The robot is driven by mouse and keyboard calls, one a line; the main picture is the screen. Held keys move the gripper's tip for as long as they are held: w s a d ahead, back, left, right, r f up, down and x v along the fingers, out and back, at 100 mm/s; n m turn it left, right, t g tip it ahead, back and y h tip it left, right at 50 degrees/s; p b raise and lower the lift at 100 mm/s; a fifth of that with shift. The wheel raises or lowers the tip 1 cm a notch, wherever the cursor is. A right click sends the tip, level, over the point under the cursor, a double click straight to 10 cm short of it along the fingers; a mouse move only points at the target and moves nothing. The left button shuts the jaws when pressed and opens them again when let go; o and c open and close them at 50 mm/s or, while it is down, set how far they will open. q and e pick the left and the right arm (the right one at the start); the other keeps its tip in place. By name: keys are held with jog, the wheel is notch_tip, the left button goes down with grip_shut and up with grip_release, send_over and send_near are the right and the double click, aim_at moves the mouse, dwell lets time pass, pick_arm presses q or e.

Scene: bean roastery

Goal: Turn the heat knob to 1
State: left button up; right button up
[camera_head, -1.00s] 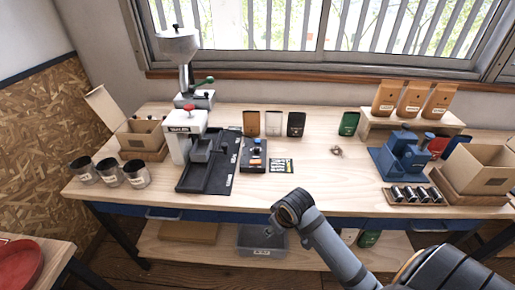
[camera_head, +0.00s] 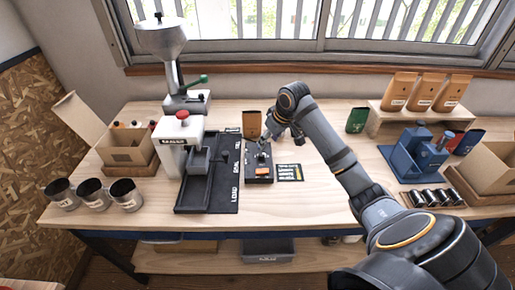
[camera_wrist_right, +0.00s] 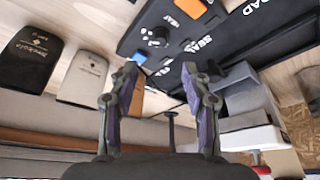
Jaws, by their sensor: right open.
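The heat knob (camera_wrist_right: 155,37) is a small round dark and pale dial beside a HEAT label on the black control panel (camera_wrist_right: 180,20), in the right wrist view. An orange part (camera_wrist_right: 190,8) sits on the same panel. In the head view the panel (camera_head: 250,177) lies right of the long black tray, partly under my gripper. My right gripper (camera_wrist_right: 161,80) is open and empty, fingers apart, close to the panel; it also shows in the head view (camera_head: 266,138). I cannot read the knob's setting. My left gripper is not in view.
A white press (camera_head: 172,145) with its black tray (camera_head: 205,205) stands left of the panel. A dark card (camera_head: 290,172) lies right. Bare tabletop (camera_head: 310,207) is in front.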

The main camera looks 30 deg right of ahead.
aim_at(262, 154)
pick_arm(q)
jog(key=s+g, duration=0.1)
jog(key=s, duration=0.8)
pick_arm(e)
jog(key=x, duration=0.4)
jog(key=shift+s+a+f+p, duration=0.1)
jog(key=shift+s+f+p, duration=0.1)
jog(key=shift+s+p, duration=0.2)
jog(key=x, duration=0.5)
jog(key=shift+w, duration=0.3)
jog(key=shift+f, duration=0.35)
jog(key=shift+c, duration=1.6)
jog(key=c, duration=0.4)
grip_shut()
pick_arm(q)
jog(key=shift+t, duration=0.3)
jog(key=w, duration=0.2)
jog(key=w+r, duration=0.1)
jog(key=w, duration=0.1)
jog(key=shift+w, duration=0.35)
